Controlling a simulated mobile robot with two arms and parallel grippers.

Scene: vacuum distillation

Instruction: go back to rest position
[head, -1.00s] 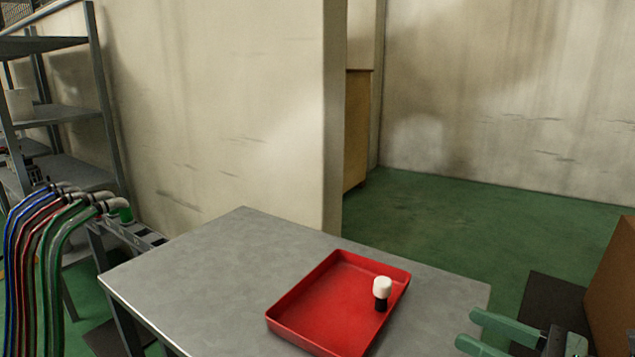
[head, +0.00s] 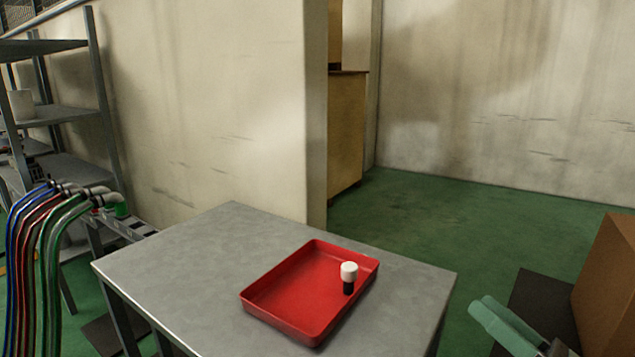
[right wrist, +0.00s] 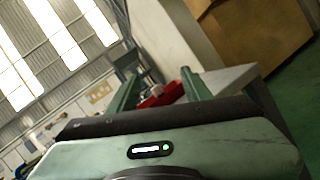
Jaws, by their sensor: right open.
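My right gripper (head: 503,322) is at the lower right of the head view, to the right of the grey table and apart from it. Its green fingers (right wrist: 158,90) stand apart in the right wrist view, with nothing between them. A red tray (head: 262,290) lies on the grey table (head: 175,270). A small bottle with a white cap and a dark body (head: 349,277) stands upright inside the tray, near its right side. The red tray also shows small in the right wrist view (right wrist: 160,96), beyond the fingers. My left gripper is out of view.
Several coloured hoses (head: 45,260) hang at the left, near a metal shelf (head: 62,115). A brown box (head: 606,285) stands at the right, close to my right gripper. A wooden cabinet (head: 345,130) stands behind the wall edge. Green floor (head: 420,215) is open behind the table.

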